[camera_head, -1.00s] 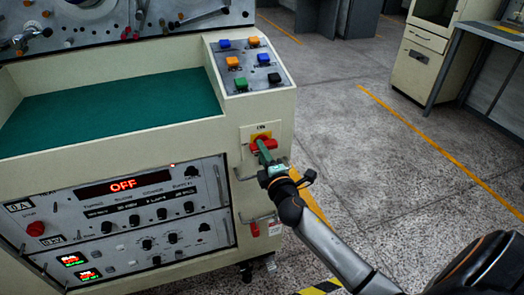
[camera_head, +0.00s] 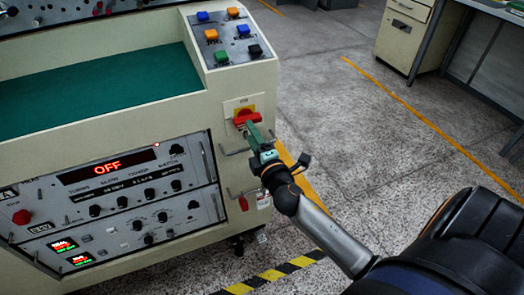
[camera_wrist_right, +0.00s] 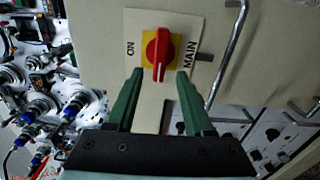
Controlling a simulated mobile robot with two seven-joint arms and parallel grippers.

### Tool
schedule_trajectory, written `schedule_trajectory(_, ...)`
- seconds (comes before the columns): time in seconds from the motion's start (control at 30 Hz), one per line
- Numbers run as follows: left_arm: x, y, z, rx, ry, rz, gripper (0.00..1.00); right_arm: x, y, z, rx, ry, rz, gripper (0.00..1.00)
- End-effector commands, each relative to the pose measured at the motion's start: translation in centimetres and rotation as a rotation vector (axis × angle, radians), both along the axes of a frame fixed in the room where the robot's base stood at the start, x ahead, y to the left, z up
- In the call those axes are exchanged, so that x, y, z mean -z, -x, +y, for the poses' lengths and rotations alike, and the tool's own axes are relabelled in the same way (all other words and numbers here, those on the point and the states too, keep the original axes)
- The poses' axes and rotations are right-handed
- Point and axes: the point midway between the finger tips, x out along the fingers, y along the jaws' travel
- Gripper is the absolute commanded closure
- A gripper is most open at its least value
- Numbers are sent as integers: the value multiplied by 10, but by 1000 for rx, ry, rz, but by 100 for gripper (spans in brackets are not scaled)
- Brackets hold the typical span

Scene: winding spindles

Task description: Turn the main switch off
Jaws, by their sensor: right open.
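The main switch (camera_head: 246,116) is a red knob on a yellow plate, on the cream side panel of the machine. In the right wrist view the knob (camera_wrist_right: 158,52) has its grip pointing toward my gripper, with "ON" printed on the left and "MAIN" on the right. In the head view the red grip lies roughly level. My right gripper (camera_head: 251,130) is open and empty, just in front of and below the knob. Its green fingers (camera_wrist_right: 160,74) lie one on each side of the grip's end, apart from it. My left gripper is not in view.
Metal handles (camera_head: 236,151) stick out beside and below the switch. A panel of coloured buttons (camera_head: 229,38) sits above. Open floor (camera_head: 360,150) lies to the right, with a grey table and cream cabinet (camera_head: 403,35) beyond.

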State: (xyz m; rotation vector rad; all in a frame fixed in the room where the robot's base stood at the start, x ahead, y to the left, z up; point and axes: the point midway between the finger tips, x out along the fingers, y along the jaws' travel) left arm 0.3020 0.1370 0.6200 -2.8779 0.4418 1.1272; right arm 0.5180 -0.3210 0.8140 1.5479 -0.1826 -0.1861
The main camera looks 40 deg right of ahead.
Motion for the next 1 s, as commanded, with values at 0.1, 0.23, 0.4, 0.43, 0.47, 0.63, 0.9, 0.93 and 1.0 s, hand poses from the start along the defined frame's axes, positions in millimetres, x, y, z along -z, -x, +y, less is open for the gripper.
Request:
schedule_trajectory(0.1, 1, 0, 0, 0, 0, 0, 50, 2, 25, 6, 0, -3, 2, 48)
schedule_trajectory(0.23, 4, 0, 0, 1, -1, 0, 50, 2, 48, 11, 1, -2, 3, 48)
schedule_trajectory(0.4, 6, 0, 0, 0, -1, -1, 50, 1, 68, 16, 0, -1, 2, 48)
schedule_trajectory(0.43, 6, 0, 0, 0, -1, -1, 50, 1, 70, 17, 0, -1, 1, 48)
schedule_trajectory(0.47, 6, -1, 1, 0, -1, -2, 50, 1, 72, 17, 0, 0, 1, 48)
schedule_trajectory(0.63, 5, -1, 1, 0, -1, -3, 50, 0, 77, 18, 0, 1, -1, 48)
schedule_trajectory(0.9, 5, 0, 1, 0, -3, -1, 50, 0, 77, 18, 0, 1, -1, 48)
schedule_trajectory(0.93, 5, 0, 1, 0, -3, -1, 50, 0, 77, 18, 0, 1, -1, 48)
schedule_trajectory(1.0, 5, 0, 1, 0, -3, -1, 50, 0, 77, 18, 0, 1, -1, 48)
